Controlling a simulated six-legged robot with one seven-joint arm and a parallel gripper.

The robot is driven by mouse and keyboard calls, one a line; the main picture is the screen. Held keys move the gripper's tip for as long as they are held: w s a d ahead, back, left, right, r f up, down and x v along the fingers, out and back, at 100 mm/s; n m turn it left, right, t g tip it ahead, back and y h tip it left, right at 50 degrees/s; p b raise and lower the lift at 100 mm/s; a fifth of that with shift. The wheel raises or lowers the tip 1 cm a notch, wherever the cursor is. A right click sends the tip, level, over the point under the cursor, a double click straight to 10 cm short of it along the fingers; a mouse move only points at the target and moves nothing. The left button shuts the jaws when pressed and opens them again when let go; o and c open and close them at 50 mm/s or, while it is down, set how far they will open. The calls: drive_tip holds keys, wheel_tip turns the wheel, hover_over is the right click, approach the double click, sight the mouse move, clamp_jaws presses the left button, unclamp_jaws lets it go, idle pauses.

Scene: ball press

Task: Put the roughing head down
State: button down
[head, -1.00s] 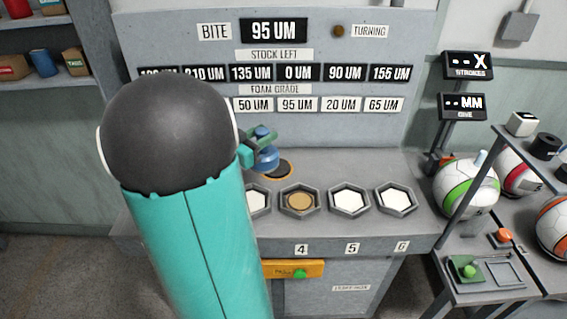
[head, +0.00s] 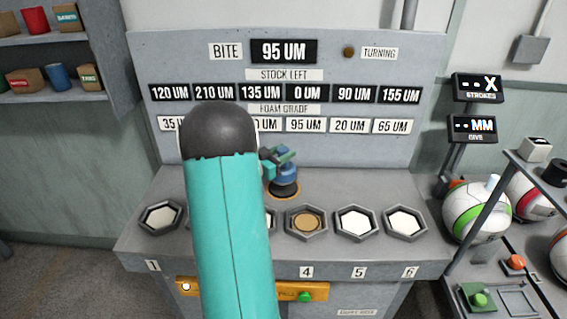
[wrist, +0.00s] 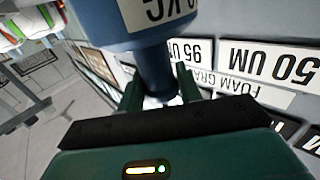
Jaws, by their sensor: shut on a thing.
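The roughing head (head: 284,176) is a blue knobbed tool with a dark lower part, at the back of the grey bench, right of my arm in the head view. My gripper (head: 279,156) is shut on its upper part; in the wrist view its fingers (wrist: 160,88) close around the narrow blue neck (wrist: 153,68), beside a wide blue body (wrist: 153,25) with a KG label. The head sits over an orange-rimmed round spot (head: 297,193). I cannot tell whether its underside touches it. My arm hides part of the bench.
A row of hexagonal trays lines the bench front; tray 4 (head: 290,231) holds a tan disc, others white pads. The display panel (head: 350,70) stands behind, reading bite 95 UM, with the TURNING lamp dark. A rack with balls (head: 476,214) is at right, shelves (head: 62,96) at left.

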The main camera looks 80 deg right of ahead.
drive_tip(key=shift+d+f, duration=0.7)
drive_tip(key=shift+w+d+f, duration=0.1)
drive_tip(key=shift+w+f, duration=0.05)
drive_tip(key=shift+f, duration=1.45)
drive_tip(key=shift+f, duration=0.2)
drive_tip(key=c, duration=0.9)
unclamp_jaws()
drive_tip(key=shift+c, duration=0.2)
drive_tip(key=shift+r, duration=0.1)
drive_tip(key=v, duration=0.7)
drive_tip(key=shift+a, duration=0.25)
drive_tip(key=shift+w, duration=0.2)
